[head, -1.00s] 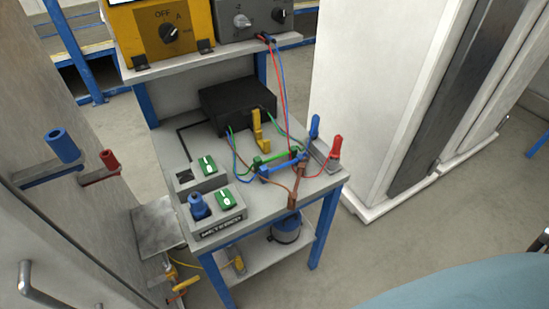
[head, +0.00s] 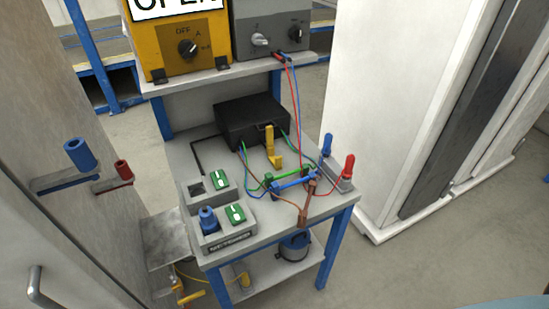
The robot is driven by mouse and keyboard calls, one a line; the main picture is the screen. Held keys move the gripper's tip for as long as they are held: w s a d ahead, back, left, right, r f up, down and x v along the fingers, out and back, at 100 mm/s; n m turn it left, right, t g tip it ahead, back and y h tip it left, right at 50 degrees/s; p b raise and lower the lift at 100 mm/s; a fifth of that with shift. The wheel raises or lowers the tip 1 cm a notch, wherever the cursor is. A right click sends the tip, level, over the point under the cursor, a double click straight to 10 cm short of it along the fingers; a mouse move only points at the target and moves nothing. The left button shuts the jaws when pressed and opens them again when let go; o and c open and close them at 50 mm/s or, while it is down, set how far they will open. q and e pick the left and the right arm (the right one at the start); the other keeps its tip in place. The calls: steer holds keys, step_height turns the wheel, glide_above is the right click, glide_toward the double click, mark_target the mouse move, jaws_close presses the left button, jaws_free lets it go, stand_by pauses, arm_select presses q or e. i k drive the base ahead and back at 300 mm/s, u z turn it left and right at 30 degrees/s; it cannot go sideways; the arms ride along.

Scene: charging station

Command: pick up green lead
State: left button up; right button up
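The green lead (head: 286,173) lies on the grey bench top (head: 330,207), in front of the black box (head: 252,122). Its green bar lies just behind a blue bar (head: 295,181), and thin green wires run from it back towards the black box. Wires of other colours cross close around it, so which wire joins which piece is hard to tell. A brown lead (head: 307,204) lies to its front right, near the bench edge. Neither of my grippers is in view.
A switch block (head: 228,232) is at front left. Blue (head: 80,155) and red (head: 123,171) handles project from the left cabinet. Floor is clear at front right.

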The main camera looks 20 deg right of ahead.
mark_target(270, 177)
steer(key=k, duration=0.5)
steer(key=z, duration=1.45)
steer(key=i, duration=1.25)
steer(key=u, duration=2.15)
